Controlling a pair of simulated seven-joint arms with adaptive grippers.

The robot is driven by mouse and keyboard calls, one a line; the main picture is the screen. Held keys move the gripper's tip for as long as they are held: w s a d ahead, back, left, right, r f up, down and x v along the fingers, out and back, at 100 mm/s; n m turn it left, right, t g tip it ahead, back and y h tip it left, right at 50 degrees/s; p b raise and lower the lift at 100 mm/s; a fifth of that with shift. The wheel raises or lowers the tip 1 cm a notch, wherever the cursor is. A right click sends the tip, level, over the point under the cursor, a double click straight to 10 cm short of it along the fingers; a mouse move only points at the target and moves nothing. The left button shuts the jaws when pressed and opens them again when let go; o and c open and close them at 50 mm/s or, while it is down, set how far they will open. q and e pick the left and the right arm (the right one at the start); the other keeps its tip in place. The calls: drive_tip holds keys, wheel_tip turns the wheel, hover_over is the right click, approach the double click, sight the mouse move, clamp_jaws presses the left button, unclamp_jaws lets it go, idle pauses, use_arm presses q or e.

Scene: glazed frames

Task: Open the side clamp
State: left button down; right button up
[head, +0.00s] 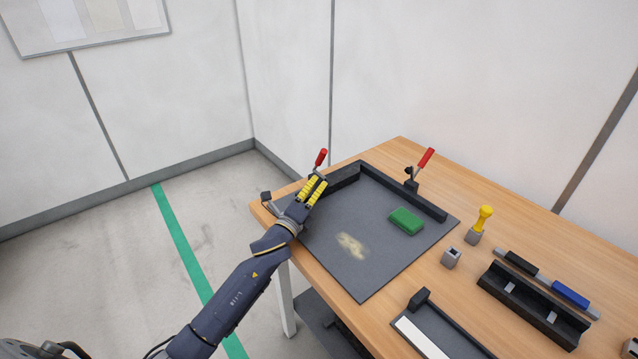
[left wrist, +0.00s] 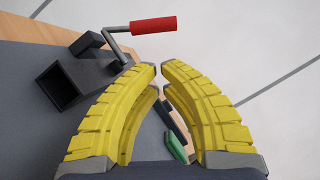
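Two clamps with red handles stand at the dark work mat (head: 370,270). One red handle (head: 321,157) rises just beyond my left gripper (head: 314,184), which hides the clamp's lower part. The other clamp (head: 426,158) stands at the mat's back right, its handle tilted up and right. In the left wrist view a red handle (left wrist: 153,25) on a bent metal rod lies past the fingertips, beside a dark square hollow part (left wrist: 68,85). My left gripper's yellow fingers (left wrist: 161,66) have a narrow gap between their tips, hold nothing and are apart from the handle. My right gripper is not in view.
Black rails (head: 415,196) edge the back of the mat. A green block (head: 406,221) and a pale dusty patch (head: 351,246) lie on it. A yellow-handled tool (head: 484,218), a small grey block (head: 451,258) and a black tool rack (head: 530,305) are at right.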

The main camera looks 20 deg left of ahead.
sight(320, 163)
use_arm(q)
drive_tip(key=x, duration=0.8)
drive_tip(key=shift+r, duration=0.15)
drive_tip(key=shift+w+a+r+n, duration=0.1)
drive_tip(key=shift+a+r+n, duration=0.1)
drive_tip(key=shift+n, duration=0.2)
